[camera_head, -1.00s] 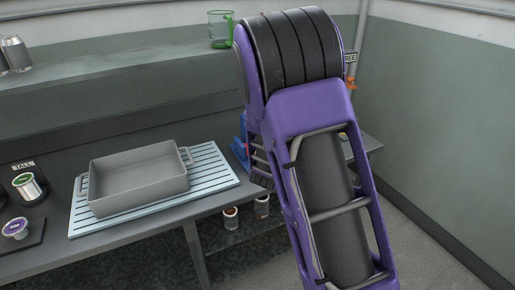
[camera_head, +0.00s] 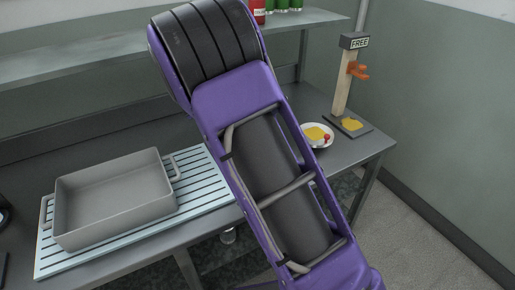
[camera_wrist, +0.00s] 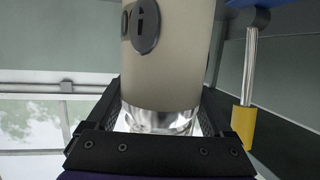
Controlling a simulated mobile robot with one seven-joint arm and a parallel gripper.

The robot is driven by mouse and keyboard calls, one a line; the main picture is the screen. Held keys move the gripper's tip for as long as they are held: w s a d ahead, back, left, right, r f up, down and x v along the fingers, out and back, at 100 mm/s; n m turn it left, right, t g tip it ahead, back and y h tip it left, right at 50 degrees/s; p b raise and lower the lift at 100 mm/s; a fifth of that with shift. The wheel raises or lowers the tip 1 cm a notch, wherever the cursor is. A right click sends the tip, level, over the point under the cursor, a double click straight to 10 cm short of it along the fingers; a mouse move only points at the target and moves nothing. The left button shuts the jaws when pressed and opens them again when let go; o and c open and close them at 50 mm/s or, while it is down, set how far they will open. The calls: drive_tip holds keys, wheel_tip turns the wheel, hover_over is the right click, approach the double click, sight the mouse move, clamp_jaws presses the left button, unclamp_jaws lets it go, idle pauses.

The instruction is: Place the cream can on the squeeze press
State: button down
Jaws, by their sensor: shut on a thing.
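The cream can (camera_wrist: 165,60) fills the middle of the wrist view, with a dark round emblem on its side and a shiny metal end. My gripper (camera_wrist: 160,110) is shut on it, with a black finger on each side. In the head view my purple arm hides the can and the gripper. A blue part with a metal rod and a yellow grip (camera_wrist: 243,125) shows at the right of the wrist view. It may belong to the squeeze press, but I cannot tell. No press shows clearly in the head view, where my arm covers the middle of the bench.
A grey pan (camera_head: 115,198) sits on a slatted light-blue mat (camera_head: 205,190) at the left. A plate of food (camera_head: 317,135) and a post marked FREE (camera_head: 345,85) with an orange clip stand at the right. Red and green containers (camera_head: 278,6) sit on the upper shelf.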

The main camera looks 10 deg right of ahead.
wheel_tip(320, 180, down, 10)
drive_tip(key=shift+r+b, duration=0.25)
drive_tip(key=shift+b, duration=0.65)
drive_tip(key=shift+f, duration=0.15)
unclamp_jaws()
drive_tip(key=shift+f, duration=0.1)
drive_tip(key=shift+s+a+r, duration=0.15)
drive_tip(key=shift+a+r, duration=0.15)
drive_tip(key=p+v, duration=0.1)
drive_tip(key=v, duration=1)
drive_tip(key=shift+s, duration=0.2)
drive_tip(key=shift+a, duration=0.15)
